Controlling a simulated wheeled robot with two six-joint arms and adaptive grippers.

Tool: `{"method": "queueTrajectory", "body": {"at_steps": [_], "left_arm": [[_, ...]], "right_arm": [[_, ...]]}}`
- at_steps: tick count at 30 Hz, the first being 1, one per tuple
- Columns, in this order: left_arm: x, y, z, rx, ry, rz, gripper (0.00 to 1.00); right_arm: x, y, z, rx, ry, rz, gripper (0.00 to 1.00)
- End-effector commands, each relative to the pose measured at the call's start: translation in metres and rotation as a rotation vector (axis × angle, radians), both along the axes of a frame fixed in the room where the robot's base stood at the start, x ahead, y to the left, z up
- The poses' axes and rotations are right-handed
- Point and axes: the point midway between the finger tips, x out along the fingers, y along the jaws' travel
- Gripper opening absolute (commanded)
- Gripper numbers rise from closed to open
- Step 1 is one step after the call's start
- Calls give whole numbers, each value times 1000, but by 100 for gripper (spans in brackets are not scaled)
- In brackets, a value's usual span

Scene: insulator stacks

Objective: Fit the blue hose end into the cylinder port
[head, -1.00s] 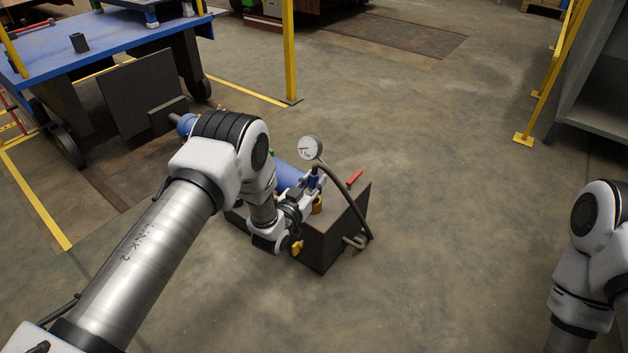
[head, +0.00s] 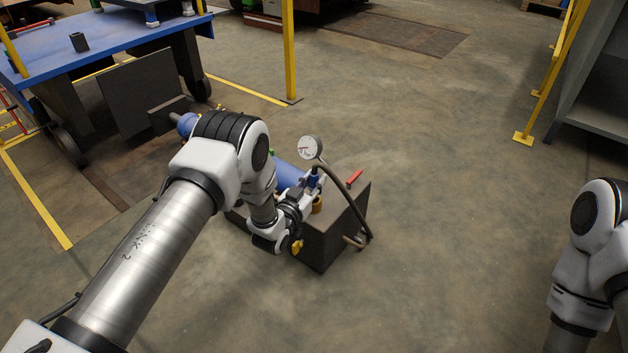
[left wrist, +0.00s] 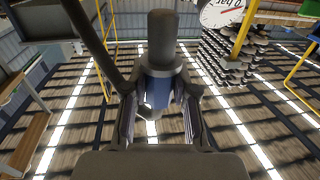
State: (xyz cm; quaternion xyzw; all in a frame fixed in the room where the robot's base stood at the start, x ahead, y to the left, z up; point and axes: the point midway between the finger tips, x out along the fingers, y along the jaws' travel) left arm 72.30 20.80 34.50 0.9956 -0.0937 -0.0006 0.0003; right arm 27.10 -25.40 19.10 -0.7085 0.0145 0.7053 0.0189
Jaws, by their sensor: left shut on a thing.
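My left gripper (head: 312,182) is shut on the blue hose end (head: 314,181), above the top of the dark box. In the left wrist view the blue hose end (left wrist: 158,88) sits between the two fingers, with a dark grey cylindrical part at its top. A dark hose (head: 352,204) runs from it and curves down the box's right side. A blue cylinder (head: 287,173) lies behind the gripper, partly hidden by my left arm. A brass fitting (head: 317,205) stands just beside the gripper. The cylinder port cannot be made out. My right gripper is out of view.
The dark box (head: 325,239) carries a round gauge (head: 311,148), a red handle (head: 354,177) and a yellow part (head: 297,246). A blue cart (head: 110,38) stands at the upper left, a yellow post (head: 290,50) behind.

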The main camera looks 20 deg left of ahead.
Motion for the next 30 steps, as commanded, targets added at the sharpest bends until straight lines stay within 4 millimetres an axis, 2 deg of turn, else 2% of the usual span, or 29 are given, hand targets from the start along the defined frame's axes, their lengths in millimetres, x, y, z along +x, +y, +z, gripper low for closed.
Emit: {"method": "queueTrajectory", "body": {"at_steps": [10, 30], "left_arm": [[0, 0, 0, 0, -1, 0, 0], [0, 0, -17, 0, -1, 0, 0]], "right_arm": [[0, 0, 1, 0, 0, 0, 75], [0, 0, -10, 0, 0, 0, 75]]}}
